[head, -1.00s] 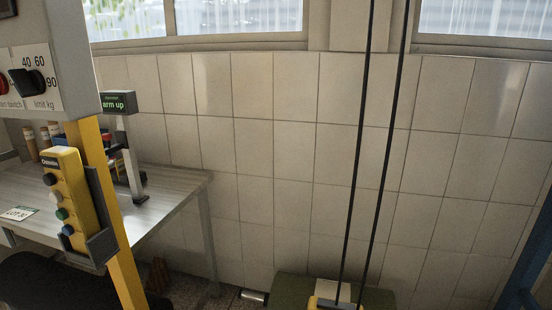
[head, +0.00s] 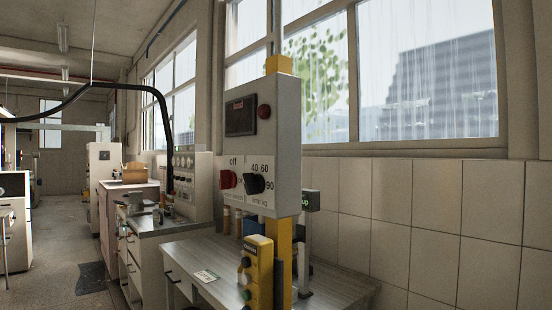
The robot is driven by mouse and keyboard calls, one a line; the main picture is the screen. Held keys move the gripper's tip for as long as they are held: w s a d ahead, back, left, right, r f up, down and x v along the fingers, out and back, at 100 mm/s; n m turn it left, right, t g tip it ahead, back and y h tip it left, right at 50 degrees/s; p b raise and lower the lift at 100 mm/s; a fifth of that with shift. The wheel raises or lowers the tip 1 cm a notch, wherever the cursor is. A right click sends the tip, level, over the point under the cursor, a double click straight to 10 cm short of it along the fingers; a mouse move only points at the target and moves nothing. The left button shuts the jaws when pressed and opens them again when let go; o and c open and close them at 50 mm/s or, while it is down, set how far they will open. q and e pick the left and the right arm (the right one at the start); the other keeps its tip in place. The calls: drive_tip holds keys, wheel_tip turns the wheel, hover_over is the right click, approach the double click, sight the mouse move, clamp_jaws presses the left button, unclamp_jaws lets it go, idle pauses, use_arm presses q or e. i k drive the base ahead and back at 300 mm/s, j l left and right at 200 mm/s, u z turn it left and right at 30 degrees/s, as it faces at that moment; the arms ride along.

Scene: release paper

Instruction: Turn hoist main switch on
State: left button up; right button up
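The hoist control box (head: 285,150) is a grey box on a yellow post, right of the middle of the head view. Its main switch (head: 228,180) is a red rotary knob on the lower left of the front panel, with "off" printed above it. I cannot tell clearly which way the knob points. Beside it on the right is a black limit knob (head: 255,184) marked 40, 60 and 90. Above them are a dark "load" display (head: 241,115) and a dark red lamp (head: 264,112). Neither of my grippers is in view.
A yellow pendant (head: 259,270) with several buttons hangs in a holder on the post. A workbench (head: 205,257) with a small card (head: 206,276) stands behind it. Cabinets (head: 150,245) line the wall farther left. The floor (head: 55,250) at left is open.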

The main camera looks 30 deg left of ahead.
sight(228, 178)
drive_tip(key=u, duration=1.45)
